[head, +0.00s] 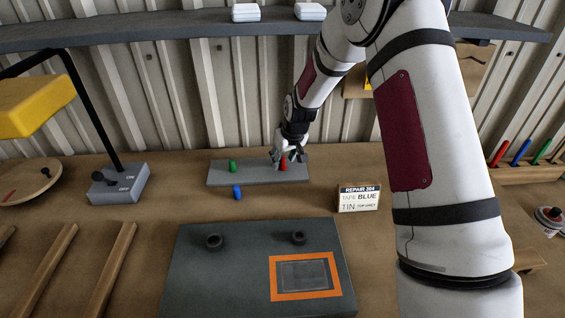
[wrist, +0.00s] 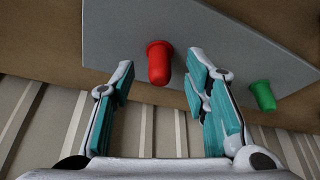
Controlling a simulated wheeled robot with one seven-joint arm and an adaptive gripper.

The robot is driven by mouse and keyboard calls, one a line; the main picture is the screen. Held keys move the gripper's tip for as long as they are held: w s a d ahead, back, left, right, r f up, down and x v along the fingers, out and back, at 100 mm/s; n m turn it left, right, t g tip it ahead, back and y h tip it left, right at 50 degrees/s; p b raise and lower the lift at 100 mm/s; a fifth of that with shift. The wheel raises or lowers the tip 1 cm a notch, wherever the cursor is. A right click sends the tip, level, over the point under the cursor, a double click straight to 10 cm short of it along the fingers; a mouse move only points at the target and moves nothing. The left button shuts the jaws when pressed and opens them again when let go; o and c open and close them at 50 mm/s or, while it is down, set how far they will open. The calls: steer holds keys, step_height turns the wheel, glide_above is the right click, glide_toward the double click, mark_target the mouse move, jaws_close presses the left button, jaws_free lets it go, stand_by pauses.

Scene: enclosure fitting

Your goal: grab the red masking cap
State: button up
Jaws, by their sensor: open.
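The red masking cap (head: 283,165) stands on a grey plate (head: 245,177) at the back of the bench. In the wrist view the red cap (wrist: 159,62) shows near the top, between the lines of my fingers and just beyond their tips. My gripper (head: 290,156) is at the cap in the head view and partly hides it. In the wrist view my gripper (wrist: 160,82) is open, with its teal-padded fingers apart and nothing held. I cannot tell whether a finger touches the cap.
A green cap (head: 233,166) stands on the same plate, left of the red one. A blue cap (head: 237,192) is in front of the plate. A sign (head: 358,199) stands to the right. A dark panel (head: 205,275) with an orange-framed window lies nearer. A lamp base (head: 120,184) stands left.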

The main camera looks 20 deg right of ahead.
steer(key=shift+w+f, duration=0.25)
steer(key=shift+f, duration=0.3)
steer(key=c, duration=0.8)
